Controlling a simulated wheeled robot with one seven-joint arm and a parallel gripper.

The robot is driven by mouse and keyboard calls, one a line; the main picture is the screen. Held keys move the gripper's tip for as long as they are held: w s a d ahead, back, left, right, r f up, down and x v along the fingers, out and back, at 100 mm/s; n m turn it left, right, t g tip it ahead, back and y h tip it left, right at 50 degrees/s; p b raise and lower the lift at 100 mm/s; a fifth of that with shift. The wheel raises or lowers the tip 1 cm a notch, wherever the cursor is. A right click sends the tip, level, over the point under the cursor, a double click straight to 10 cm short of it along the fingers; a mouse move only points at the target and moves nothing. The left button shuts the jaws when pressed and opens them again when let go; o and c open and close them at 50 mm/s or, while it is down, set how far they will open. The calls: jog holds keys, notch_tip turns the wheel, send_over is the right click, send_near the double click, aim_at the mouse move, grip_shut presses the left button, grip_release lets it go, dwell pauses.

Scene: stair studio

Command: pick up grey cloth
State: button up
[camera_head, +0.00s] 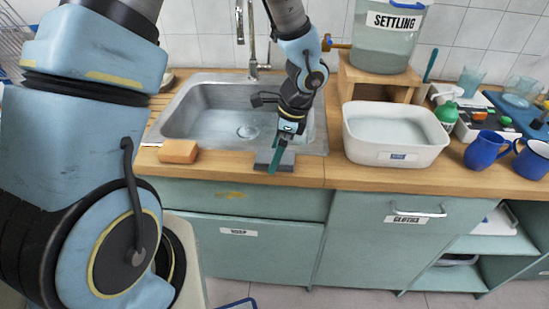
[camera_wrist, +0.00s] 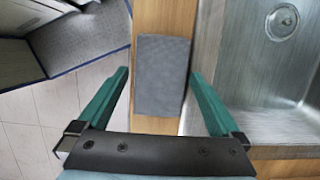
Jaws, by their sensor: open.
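The grey cloth (camera_head: 262,159) lies folded as a flat rectangle on the wooden counter, at the front edge of the sink. In the wrist view the cloth (camera_wrist: 162,75) lies between the lines of my two green fingers, ahead of the palm. My gripper (camera_head: 278,155) is above the cloth, pointing down, with its fingers apart. In the wrist view my gripper (camera_wrist: 160,80) is open and nothing is held. One finger covers part of the cloth in the head view. I cannot tell how high the fingertips are above it.
The steel sink (camera_head: 190,120) is directly behind the cloth. An orange sponge (camera_head: 178,151) lies to the left. A white basin of water (camera_head: 393,155) stands to the right. Two blue mugs (camera_head: 484,151) are farther right. The counter's front edge is close to the cloth.

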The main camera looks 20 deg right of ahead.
jog(key=shift+c, duration=0.2)
jog(key=c, duration=1.1)
notch_tip(320, 180, up, 10)
jog(key=shift+b, duration=0.75)
jog(key=shift+c, duration=0.2)
jog(key=o, duration=0.7)
jog(key=c, duration=0.6)
